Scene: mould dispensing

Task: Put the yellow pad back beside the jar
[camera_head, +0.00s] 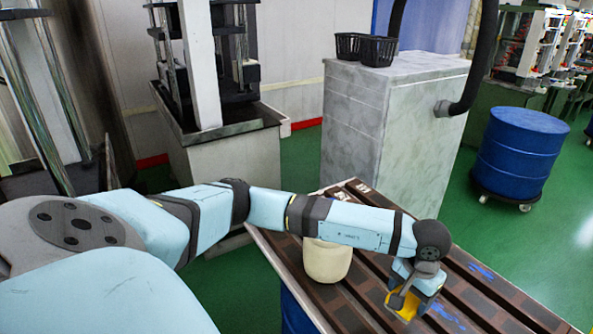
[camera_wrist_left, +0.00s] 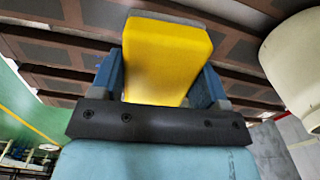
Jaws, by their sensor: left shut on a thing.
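A yellow pad (camera_head: 403,304) is in my left gripper (camera_head: 408,295), over the slatted brown table (camera_head: 356,313). In the left wrist view the yellow pad (camera_wrist_left: 165,60) fills the space between the two blue fingers of the left gripper (camera_wrist_left: 160,85), which is shut on it. A cream jar (camera_head: 327,262) stands on the table to the left of the gripper, partly hidden behind my left forearm. The jar (camera_wrist_left: 298,65) also shows at the right edge of the left wrist view, apart from the pad. I cannot tell whether the pad touches the table. My right gripper is not in view.
A grey marbled cabinet (camera_head: 390,130) with two black baskets (camera_head: 365,49) on top stands behind the table. A blue drum (camera_head: 519,153) stands on a wheeled base at the right. A machine (camera_head: 210,90) stands at the back left. Green floor is clear beyond the table's right edge.

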